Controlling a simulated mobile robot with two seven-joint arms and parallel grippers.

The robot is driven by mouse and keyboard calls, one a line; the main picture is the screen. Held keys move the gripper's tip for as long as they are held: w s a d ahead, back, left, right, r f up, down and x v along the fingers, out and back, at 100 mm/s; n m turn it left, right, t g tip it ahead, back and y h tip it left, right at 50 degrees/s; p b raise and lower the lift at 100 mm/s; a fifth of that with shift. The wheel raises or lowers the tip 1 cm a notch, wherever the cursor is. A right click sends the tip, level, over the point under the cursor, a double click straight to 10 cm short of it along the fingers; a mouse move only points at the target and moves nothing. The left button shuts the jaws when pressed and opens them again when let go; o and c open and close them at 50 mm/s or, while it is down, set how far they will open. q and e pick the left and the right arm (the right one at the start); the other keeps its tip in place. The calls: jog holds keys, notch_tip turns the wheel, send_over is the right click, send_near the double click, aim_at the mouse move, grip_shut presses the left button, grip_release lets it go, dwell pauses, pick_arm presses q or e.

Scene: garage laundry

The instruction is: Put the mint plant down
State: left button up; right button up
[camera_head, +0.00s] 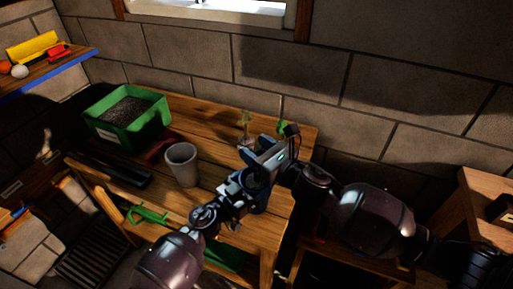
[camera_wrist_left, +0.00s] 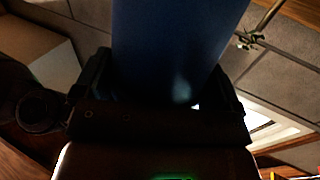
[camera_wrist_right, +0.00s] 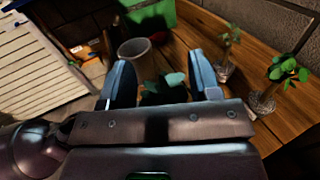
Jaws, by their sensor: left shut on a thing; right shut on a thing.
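My right gripper (camera_wrist_right: 162,82) is shut on a dark green leafy plant (camera_wrist_right: 165,90), which shows between its fingers; I take it for the mint plant. Its lower part is hidden by the gripper. In the head view this gripper (camera_head: 256,164) is over the right part of the wooden table (camera_head: 205,206). My left gripper (camera_head: 236,186) is just below it and is shut on a blue object (camera_wrist_left: 178,45), which fills the middle of the left wrist view. The blue object also shows in the head view (camera_head: 259,197), partly hidden by the arms.
Two sprigs in clear glasses, one thin (camera_wrist_right: 227,68) and one leafier (camera_wrist_right: 264,100), stand at the table's back right. A grey pot (camera_head: 182,165) stands mid-table. A green soil tub (camera_head: 128,115) is at the back left. A green hand tool (camera_head: 149,215) lies at the front edge.

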jog(key=shift+f, duration=0.1)
jog(key=o, duration=1.3)
jog(key=shift+o, duration=0.2)
jog(key=shift+s+d, duration=0.1)
jog(key=shift+d, duration=0.05)
jog(key=v, duration=1.1)
jog(key=shift+s+d, duration=0.2)
jog(key=shift+s, duration=0.05)
